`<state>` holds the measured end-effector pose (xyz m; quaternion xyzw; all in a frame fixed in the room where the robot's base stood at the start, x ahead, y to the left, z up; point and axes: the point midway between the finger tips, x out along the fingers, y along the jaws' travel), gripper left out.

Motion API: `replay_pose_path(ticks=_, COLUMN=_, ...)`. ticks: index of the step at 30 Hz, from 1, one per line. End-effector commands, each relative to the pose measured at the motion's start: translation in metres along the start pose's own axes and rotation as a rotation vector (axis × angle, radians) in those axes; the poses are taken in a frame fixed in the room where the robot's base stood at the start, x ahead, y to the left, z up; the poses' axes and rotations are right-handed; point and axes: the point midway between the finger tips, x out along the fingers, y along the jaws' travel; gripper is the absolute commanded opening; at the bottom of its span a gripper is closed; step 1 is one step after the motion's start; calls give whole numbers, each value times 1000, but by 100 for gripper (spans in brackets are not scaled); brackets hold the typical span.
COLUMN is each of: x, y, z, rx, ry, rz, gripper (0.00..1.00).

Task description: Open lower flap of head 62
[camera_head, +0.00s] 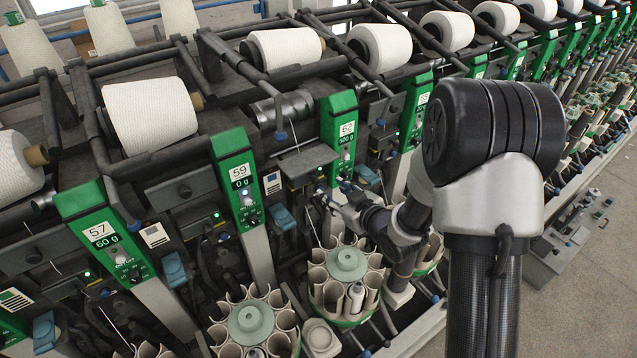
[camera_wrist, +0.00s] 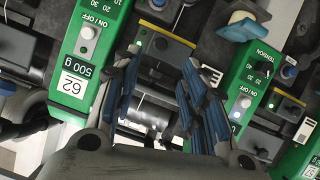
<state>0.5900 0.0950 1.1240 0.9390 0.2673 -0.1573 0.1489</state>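Head 62 shows its green panel (camera_head: 341,128) with a white "62" label and "500 g" display. In the wrist view the same green panel (camera_wrist: 88,45) is at the left, seen rotated. A grey flap-like plate (camera_head: 308,161) juts outward left of this panel; I cannot tell whether it is the lower flap. My gripper (camera_head: 343,196) is in front of head 62, below the plate and above the round bobbin magazine. In the wrist view my gripper (camera_wrist: 163,92) has its blue-padded fingers spread apart with nothing held between them. A shiny metal cylinder shows behind them.
Head 59's green panel (camera_head: 237,178) stands left, and another green panel (camera_wrist: 243,88) stands right in the wrist view. A magazine (camera_head: 345,265) with a pale green hub sits below my gripper. Yarn cones (camera_head: 287,47) line the top. Open floor (camera_head: 590,260) lies at the right.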

Motion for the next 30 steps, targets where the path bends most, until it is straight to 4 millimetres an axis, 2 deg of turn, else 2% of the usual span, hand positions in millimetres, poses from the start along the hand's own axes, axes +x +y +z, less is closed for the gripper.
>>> replay_pose_path(ticks=1, x=12, y=-2, z=1, rx=-1, ry=0, rz=-3, gripper=40)
replay_pose_path(ticks=6, x=49, y=-1, z=1, rx=0, ry=1, rz=-1, gripper=40)
replay_pose_path(ticks=13, x=85, y=0, z=0, rx=0, ry=0, rz=0, gripper=40)
replay_pose_path(ticks=18, x=97, y=0, z=0, rx=1, ry=-1, rz=1, gripper=40)
replay_pose_path(ticks=27, x=99, y=0, z=0, rx=1, ry=-1, rz=1, gripper=40)
replay_pose_path(ticks=30, x=98, y=0, z=0, rx=1, ry=-1, rz=1, gripper=33)
